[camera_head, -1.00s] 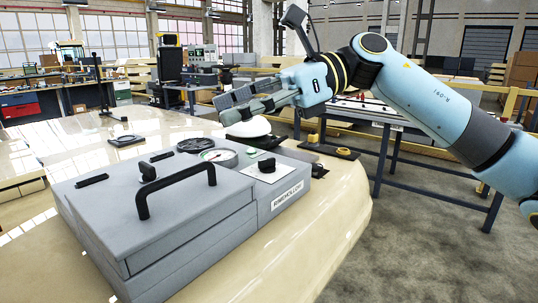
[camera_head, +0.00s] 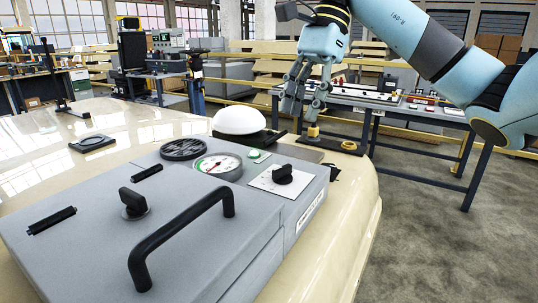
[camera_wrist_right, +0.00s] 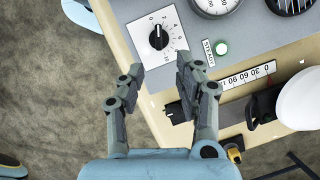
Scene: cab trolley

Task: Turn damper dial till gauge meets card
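The damper dial (camera_head: 283,174), a black knob on a white plate, is at the right end of the grey box. In the right wrist view the dial (camera_wrist_right: 158,38) has a numbered scale, its white mark toward the low end. The round gauge (camera_head: 218,166) with a red needle is left of it; the wrist view shows only part of the gauge (camera_wrist_right: 215,6). A white card-like strip (camera_wrist_right: 248,76) with printed numbers lies along the box edge; I cannot tell whether it is the card. My right gripper (camera_head: 300,110) is open, empty, pointing down, apart from the dial. My left gripper is out of view.
A black handle (camera_head: 185,235) arches over the box, near another black knob (camera_head: 133,203). A white dome (camera_head: 239,121) stands behind the box. A small green button (camera_head: 258,156) sits between gauge and dial. A blue-legged table (camera_head: 385,102) stands beyond.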

